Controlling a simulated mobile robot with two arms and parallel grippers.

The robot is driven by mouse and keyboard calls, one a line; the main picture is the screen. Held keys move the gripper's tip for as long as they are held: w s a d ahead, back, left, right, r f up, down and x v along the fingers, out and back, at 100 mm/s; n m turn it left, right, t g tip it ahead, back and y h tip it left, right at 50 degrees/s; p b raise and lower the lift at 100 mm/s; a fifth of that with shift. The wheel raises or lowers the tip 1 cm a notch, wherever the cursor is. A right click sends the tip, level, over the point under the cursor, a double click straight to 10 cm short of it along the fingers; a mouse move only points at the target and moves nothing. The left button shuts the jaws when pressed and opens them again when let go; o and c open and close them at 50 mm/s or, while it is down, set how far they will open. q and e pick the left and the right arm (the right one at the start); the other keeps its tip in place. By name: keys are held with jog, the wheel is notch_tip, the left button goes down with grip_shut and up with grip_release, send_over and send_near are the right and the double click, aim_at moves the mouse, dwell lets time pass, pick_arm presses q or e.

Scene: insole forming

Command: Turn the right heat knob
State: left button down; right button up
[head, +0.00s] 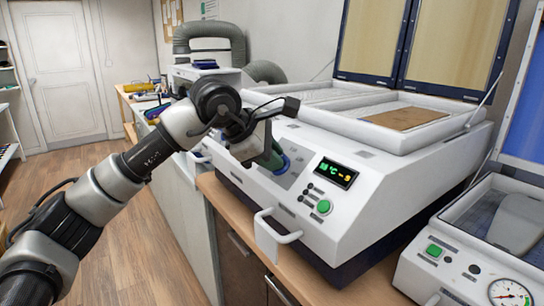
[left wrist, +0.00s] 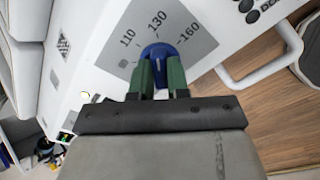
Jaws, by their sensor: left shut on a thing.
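A blue heat knob (left wrist: 158,52) sits on a grey dial plate (left wrist: 190,38) marked 110, 130 and 160 on the white machine's sloping front. The left wrist view shows my left gripper (left wrist: 160,72) with its two green fingers on either side of the knob, shut on it. I cannot clearly read which mark the knob points at. In the head view my left gripper (head: 273,158) reaches the panel left of the display, and the knob (head: 283,166) is mostly hidden behind the fingers. My right gripper is not in view.
A lit display (head: 336,173) and a green button (head: 323,206) are right of the knob. A white handle (head: 276,226) juts out below. A brown sheet (head: 407,118) lies in the machine's open top. A second machine (head: 440,270) stands at the right.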

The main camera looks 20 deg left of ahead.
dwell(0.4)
pick_arm(q)
jog(key=c, duration=1.1)
grip_release()
jog(key=v, duration=1.1)
jog(key=shift+b, duration=0.3)
jog(key=shift+f, duration=0.1)
